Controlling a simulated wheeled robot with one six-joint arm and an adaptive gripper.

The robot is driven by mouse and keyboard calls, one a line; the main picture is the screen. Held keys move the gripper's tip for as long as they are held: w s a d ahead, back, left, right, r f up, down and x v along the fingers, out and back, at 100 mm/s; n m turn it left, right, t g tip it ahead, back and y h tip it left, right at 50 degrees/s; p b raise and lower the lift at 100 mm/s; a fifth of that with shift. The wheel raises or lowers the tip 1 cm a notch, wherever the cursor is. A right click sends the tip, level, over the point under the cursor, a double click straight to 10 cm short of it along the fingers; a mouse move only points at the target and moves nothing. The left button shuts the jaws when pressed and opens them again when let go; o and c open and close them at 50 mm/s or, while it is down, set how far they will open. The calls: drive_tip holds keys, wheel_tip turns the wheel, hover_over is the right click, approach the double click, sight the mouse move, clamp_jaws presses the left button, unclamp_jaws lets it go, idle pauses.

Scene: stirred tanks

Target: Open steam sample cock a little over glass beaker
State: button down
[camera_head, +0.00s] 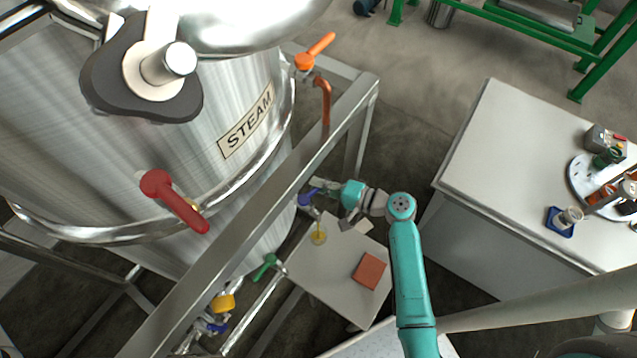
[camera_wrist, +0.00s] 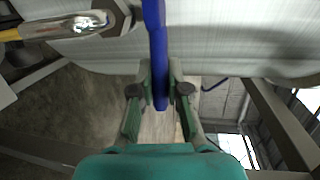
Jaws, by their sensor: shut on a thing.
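The tank (camera_head: 175,170) carries a STEAM label (camera_head: 246,122). A cock with a blue handle (camera_head: 307,197) sits low on its side, beyond the frame rail. In the wrist view the blue handle (camera_wrist: 157,40) runs down between the fingers of my gripper (camera_wrist: 160,78), which is shut on it. My gripper (camera_head: 325,187) reaches the handle from the right in the head view. A small glass beaker (camera_head: 318,238) with yellow in it stands on a low white table below the cock. Its rim is hard to make out. I cannot tell whether liquid is flowing.
The low table (camera_head: 325,280) also bears a reddish square block (camera_head: 369,270). A steel rail (camera_head: 250,210) crosses in front of the tank. Red (camera_head: 175,202), orange (camera_head: 316,51), green (camera_head: 264,267) and yellow (camera_head: 222,303) handles are nearby. A white bench (camera_head: 500,150) stands right.

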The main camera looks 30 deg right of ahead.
drive_tip(key=c, duration=1.1)
unclamp_jaws()
drive_tip(key=shift+c, duration=0.2)
drive_tip(key=v, duration=1.2)
